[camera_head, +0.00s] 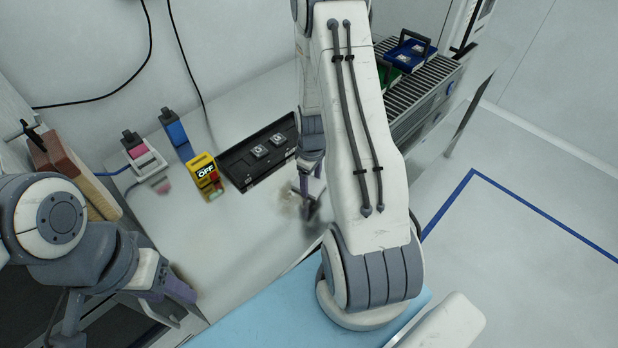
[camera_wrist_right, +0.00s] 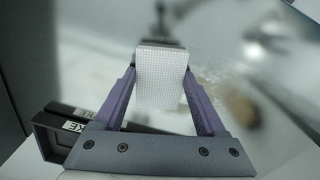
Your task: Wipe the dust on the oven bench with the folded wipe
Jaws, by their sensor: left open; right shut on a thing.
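My right gripper (camera_wrist_right: 160,80) is shut on the folded wipe (camera_wrist_right: 163,98), a white, finely checked block between its purple fingers in the right wrist view. In the head view the right gripper (camera_head: 309,192) is low over the bench (camera_head: 240,245), largely behind my right arm. The wipe is hard to make out there. A tan patch of dust (camera_head: 287,205) lies on the bench just left of that gripper. The dust also shows, blurred, in the right wrist view (camera_wrist_right: 238,104), right of the wipe. I cannot tell whether the wipe touches the bench. My left gripper (camera_head: 172,286) is open and empty at lower left.
A black tray (camera_head: 236,164) with two small square parts lies behind the dust. A yellow OFF device (camera_head: 204,172), a blue-topped item (camera_head: 174,130) and a pink-and-white item (camera_head: 143,155) stand left of it. A roller conveyor (camera_head: 425,84) carries a blue bin (camera_head: 409,52) at back right.

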